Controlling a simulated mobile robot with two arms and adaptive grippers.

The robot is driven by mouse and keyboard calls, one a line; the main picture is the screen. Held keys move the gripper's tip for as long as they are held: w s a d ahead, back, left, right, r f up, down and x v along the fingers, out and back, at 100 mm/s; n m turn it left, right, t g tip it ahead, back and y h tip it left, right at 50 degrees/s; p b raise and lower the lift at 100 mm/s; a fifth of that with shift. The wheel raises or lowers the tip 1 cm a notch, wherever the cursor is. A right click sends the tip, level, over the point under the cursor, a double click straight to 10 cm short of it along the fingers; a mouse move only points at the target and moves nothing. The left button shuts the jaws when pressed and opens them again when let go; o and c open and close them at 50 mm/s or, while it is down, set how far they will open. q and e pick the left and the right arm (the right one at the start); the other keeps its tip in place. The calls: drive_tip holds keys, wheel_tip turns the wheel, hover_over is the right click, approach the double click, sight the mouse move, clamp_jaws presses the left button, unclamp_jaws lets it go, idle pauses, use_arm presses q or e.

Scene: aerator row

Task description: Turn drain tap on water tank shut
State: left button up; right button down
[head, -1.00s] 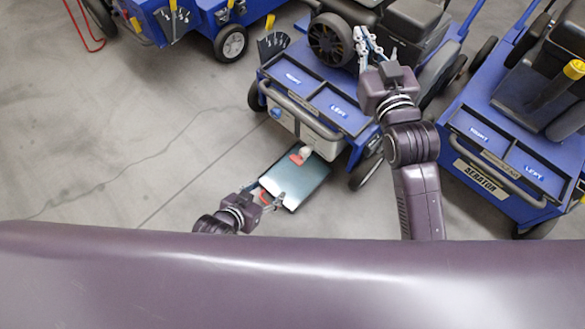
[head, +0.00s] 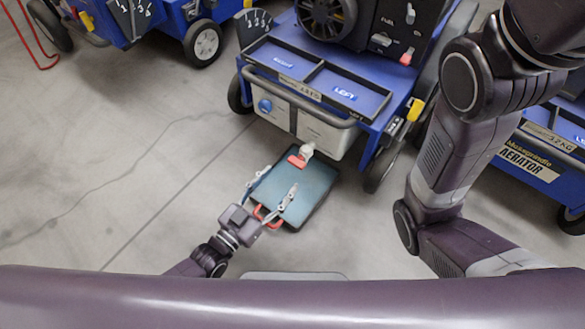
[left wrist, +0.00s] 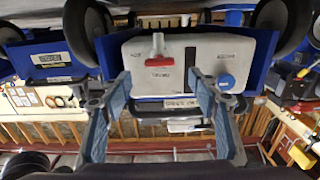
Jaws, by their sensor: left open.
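The water tank (head: 323,134) is a white box low on the front of the blue aerator in the middle, with a blue cap (head: 265,106). Its drain tap (head: 301,159) has a pale body and a red handle, above the far end of a tray. In the left wrist view the tank (left wrist: 190,50) fills the middle and the tap's red handle (left wrist: 157,61) lies crosswise. My left gripper (head: 278,180) is open and empty, short of the tap. In the left wrist view its fingers (left wrist: 163,84) stand apart, the handle between and beyond them. My right gripper is out of view.
A teal tray (head: 310,180) with a red handle lies on the floor below the tap and left gripper. Another aerator (head: 530,155) stands at right, partly behind my right arm. More blue machinery stands upper left. The floor at left is clear.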

sight(294, 165)
use_arm(q)
drive_tip(key=b+x, duration=0.2)
drive_tip(key=x, duration=0.3)
drive_tip(key=shift+w+d+f+b, duration=0.1)
drive_tip(key=shift+w+d+b, duration=0.1)
drive_tip(key=shift+b, duration=0.15)
drive_tip(key=shift+x, duration=0.75)
drive_tip(key=shift+c, duration=0.6)
drive_tip(key=c, duration=1)
